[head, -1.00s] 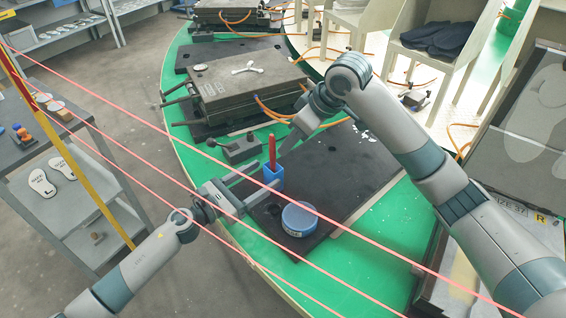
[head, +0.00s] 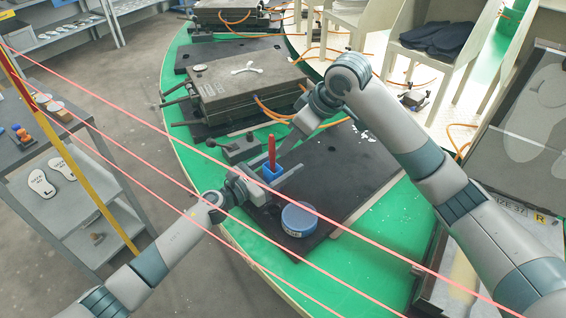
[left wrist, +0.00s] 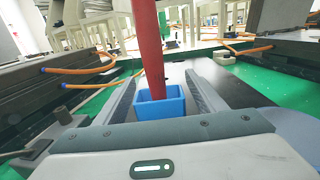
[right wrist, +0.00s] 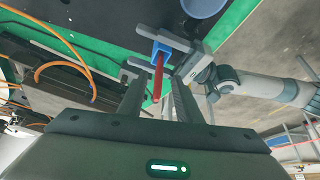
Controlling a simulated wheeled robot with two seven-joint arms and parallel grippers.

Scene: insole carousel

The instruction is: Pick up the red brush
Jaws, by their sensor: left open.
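The red brush (head: 271,150) stands upright in a small blue holder (head: 270,172) on the dark plate. In the left wrist view the brush handle (left wrist: 149,45) rises out of the holder (left wrist: 160,103), between the fingers. My left gripper (head: 273,180) is open, with one finger on each side of the holder; I cannot tell whether they touch it. My right gripper (head: 285,146) is above and behind the brush, pointing down toward it.
A round blue-lidded tin (head: 299,218) sits on the dark plate (head: 335,175) in front of the holder. A mould (head: 245,78) with a white piece on top and orange hoses stands behind. The green carousel edge (head: 240,235) is at the left.

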